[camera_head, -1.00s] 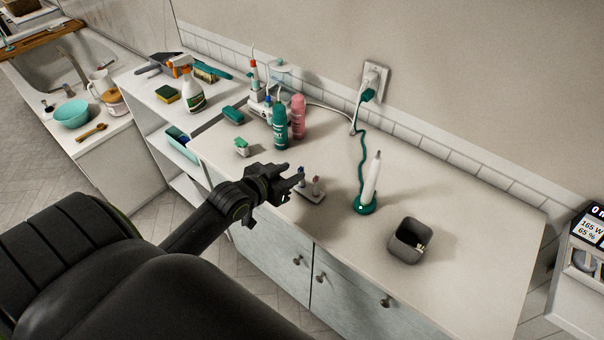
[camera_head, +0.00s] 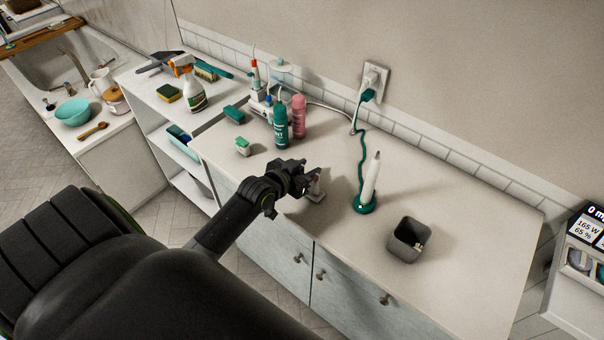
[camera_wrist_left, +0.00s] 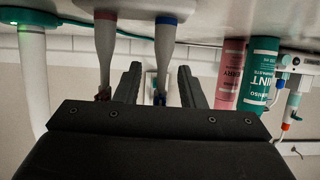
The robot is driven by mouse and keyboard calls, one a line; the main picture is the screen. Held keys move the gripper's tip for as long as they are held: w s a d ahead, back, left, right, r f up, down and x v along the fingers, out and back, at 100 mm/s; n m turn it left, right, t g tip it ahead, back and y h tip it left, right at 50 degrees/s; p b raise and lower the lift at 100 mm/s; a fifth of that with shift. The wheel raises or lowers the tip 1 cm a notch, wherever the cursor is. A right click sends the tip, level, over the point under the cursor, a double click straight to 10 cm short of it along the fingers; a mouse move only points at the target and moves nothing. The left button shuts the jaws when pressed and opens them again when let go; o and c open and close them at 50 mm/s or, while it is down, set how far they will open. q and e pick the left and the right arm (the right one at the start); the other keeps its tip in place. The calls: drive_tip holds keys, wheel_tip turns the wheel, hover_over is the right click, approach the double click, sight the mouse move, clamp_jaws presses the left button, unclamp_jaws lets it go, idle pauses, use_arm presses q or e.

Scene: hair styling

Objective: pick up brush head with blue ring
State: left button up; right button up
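The brush head with blue ring (camera_wrist_left: 164,52) hangs upside down in the left wrist view, its bristle end between the two fingers. My left gripper (camera_wrist_left: 160,85) is open, with a gap between each finger and the brush head. In the head view my left gripper (camera_head: 308,174) is at the small holder (camera_head: 314,197) and hides the blue-ringed brush head. The brush head with red ring (camera_head: 317,183) stands beside the gripper. It also shows in the left wrist view (camera_wrist_left: 105,45), just outside the left-hand finger. My right gripper is not in view.
A white electric toothbrush (camera_head: 371,180) stands on a green base to the right. A dark square cup (camera_head: 404,240) is farther right. Green (camera_head: 281,128) and pink (camera_head: 299,116) bottles stand behind the gripper.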

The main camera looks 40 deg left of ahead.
use_arm(q)
clamp_jaws()
